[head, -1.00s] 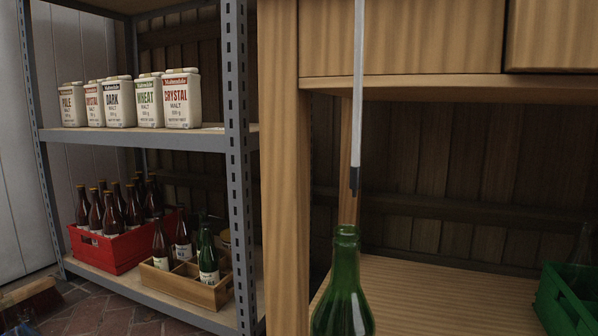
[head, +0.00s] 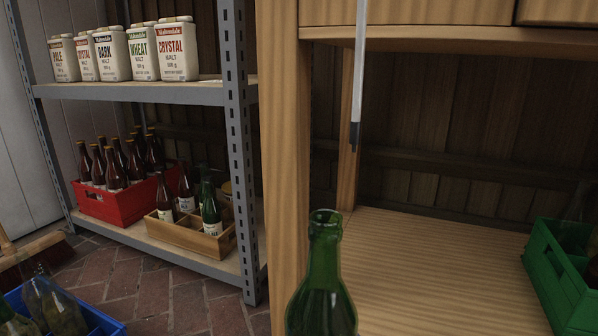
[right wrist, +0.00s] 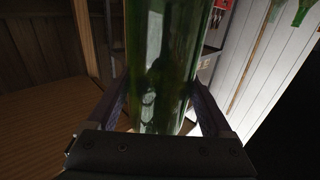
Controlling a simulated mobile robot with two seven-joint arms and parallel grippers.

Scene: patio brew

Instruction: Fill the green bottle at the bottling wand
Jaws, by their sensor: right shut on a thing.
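The green bottle (head: 322,285) stands upright, low in the middle of the head view, with its open mouth up and its lower part cut off by the frame. The bottling wand (head: 358,85), a pale tube with a dark tip, hangs from above. Its tip shows above and to the right of the bottle mouth, apart from it. In the right wrist view my right gripper (right wrist: 160,110) is shut on the green bottle, with a finger on either side of the glass. My left gripper is not in view.
A wooden bench with a lower shelf (head: 430,260) stands around the wand. A green crate (head: 560,285) is at the right. A metal rack at the left holds malt packs (head: 178,50), a red crate (head: 115,205) and a wooden carrier (head: 190,236) of bottles. A blue crate (head: 98,318) sits at lower left.

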